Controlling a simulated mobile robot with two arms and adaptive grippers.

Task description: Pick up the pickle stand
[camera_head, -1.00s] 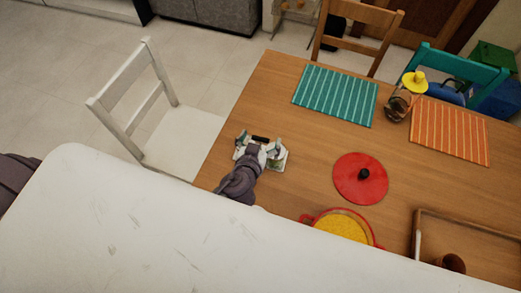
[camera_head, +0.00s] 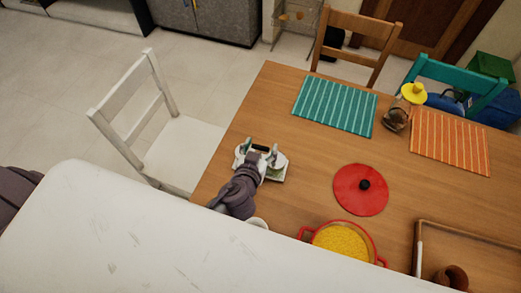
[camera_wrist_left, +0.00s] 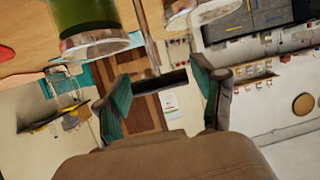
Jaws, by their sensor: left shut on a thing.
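The pickle stand (camera_head: 276,175) is at the left side of the wooden table, with whitish jars and a dark handle. In the left wrist view its dark handle (camera_wrist_left: 160,83) lies crosswise between the teal finger pads, on a thin metal rod. A green-filled jar (camera_wrist_left: 88,18) and a clear, whitish jar (camera_wrist_left: 186,14) hang in that view's top part. My left gripper (camera_head: 260,149) is shut on the handle; its fingers also show in the left wrist view (camera_wrist_left: 160,95). I cannot tell whether the stand's base touches the table. My right gripper is not in view.
A red lid (camera_head: 361,190) and a red pot with yellow food (camera_head: 340,241) are to the right. A wooden tray (camera_head: 470,235), a teal mat (camera_head: 335,105), an orange mat (camera_head: 450,142) and a white chair (camera_head: 185,150) stand around. A white cup (camera_head: 257,222) is nearby.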

